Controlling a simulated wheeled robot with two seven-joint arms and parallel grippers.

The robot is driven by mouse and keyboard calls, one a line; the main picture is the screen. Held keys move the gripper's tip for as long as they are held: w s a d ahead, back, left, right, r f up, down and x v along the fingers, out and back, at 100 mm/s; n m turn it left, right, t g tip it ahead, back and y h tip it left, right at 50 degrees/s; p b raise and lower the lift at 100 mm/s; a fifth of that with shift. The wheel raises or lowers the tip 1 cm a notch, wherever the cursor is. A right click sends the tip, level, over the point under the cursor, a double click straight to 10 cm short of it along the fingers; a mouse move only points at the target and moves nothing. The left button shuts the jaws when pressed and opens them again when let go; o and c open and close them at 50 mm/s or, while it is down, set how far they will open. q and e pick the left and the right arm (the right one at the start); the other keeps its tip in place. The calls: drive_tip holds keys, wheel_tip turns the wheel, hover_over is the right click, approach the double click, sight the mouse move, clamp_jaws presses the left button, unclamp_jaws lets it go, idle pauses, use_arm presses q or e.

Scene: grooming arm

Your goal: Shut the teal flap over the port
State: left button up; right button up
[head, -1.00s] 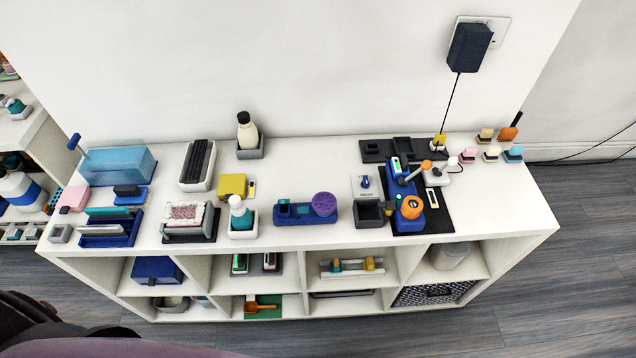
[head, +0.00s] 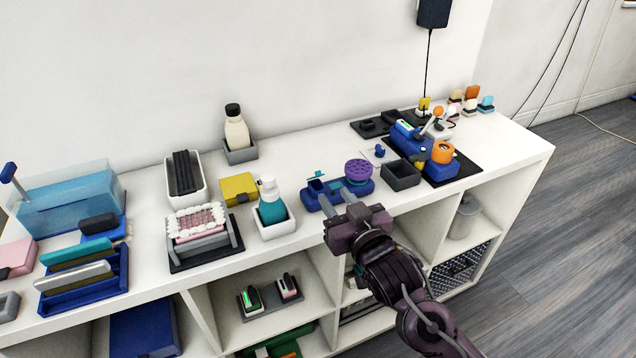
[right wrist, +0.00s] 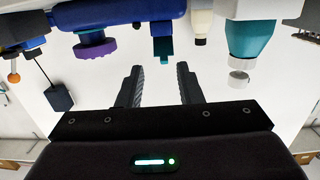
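The blue port unit (head: 330,196) stands near the shelf's front edge. It carries a purple ribbed knob (head: 358,171) on its right. The small teal flap (head: 316,175) stands up at the unit's left part, raised off the port. In the right wrist view, which is upside down, the teal flap (right wrist: 163,48) projects from the blue body beyond my fingers. My right gripper (head: 335,196) is open and empty, its two grey fingers at the front of the unit and partly covering it. I cannot tell whether they touch it. My left gripper is not in view.
A teal pump bottle (head: 272,206) in a white holder stands left of the unit. A dark open box (head: 401,174) is close on its right. A yellow block (head: 239,188) and a cream bottle (head: 236,132) stand further back. Bare white top lies behind the unit.

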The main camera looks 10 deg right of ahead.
drive_tip(key=shift+w+a+r+t+y, duration=0.2)
drive_tip(key=shift+w+r, duration=0.1)
drive_tip(key=shift+r, duration=0.1)
drive_tip(key=shift+w+a+r+t+y, duration=0.1)
drive_tip(key=shift+w+r+t, duration=0.15)
drive_tip(key=shift+r, duration=0.1)
drive_tip(key=x, duration=0.7)
drive_tip(key=shift+a, duration=0.1)
drive_tip(key=shift+f, duration=0.1)
drive_tip(key=shift+c, duration=0.2)
clamp_jaws()
